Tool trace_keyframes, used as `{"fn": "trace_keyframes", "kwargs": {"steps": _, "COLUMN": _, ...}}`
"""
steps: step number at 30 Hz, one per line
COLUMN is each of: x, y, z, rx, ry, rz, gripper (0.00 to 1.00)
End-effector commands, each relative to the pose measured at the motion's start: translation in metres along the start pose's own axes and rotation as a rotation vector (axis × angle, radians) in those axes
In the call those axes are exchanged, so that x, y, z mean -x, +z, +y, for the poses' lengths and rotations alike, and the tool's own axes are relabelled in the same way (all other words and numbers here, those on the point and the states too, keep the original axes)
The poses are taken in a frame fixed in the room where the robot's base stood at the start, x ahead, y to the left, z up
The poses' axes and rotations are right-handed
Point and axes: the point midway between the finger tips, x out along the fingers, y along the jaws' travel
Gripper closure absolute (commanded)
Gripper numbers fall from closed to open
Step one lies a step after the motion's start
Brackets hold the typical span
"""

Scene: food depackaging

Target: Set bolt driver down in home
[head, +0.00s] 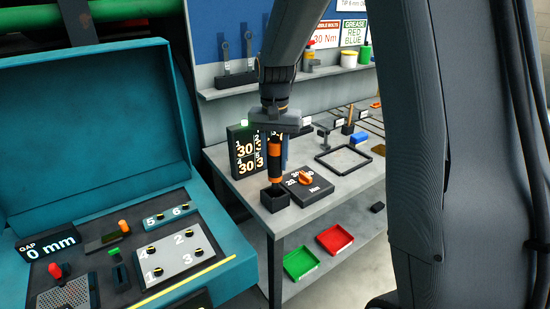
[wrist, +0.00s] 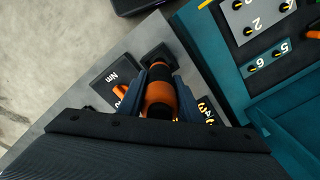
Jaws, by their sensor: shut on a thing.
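The bolt driver (head: 274,162), orange and black, stands upright in my gripper (head: 275,136) over the near left part of the bench. Below it is a small black square holder (head: 274,197), which looks like its home. The driver's lower end meets the holder's top in the head view; I cannot tell how deep it sits. In the wrist view the driver (wrist: 160,92) is between the two fingers of my gripper (wrist: 158,90), with the holder (wrist: 158,54) just beyond its end. The fingers are shut on the driver.
A black dial box (head: 306,186) with an orange knob stands right of the holder on the bench (head: 345,185). A black number display (head: 243,152) is behind. A teal case (head: 215,270) with a numbered panel is at left. Green (head: 300,263) and red (head: 335,239) trays lie below.

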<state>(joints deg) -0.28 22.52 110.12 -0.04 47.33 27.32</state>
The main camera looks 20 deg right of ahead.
Motion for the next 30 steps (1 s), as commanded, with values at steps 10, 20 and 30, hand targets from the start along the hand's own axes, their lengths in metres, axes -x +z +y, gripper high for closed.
{"fn": "trace_keyframes", "kwargs": {"steps": 10, "x": -0.007, "y": 0.000, "z": 0.000, "rx": 0.000, "ry": -0.001, "rz": 0.001, "gripper": 1.00}}
{"fn": "trace_keyframes", "kwargs": {"steps": 20, "x": -0.015, "y": 0.000, "z": 0.000, "rx": 0.000, "ry": 0.000, "rz": 0.001, "gripper": 1.00}}
{"fn": "trace_keyframes", "kwargs": {"steps": 30, "x": -0.022, "y": 0.000, "z": 0.000, "rx": 0.000, "ry": 0.000, "rz": 0.000, "gripper": 1.00}}
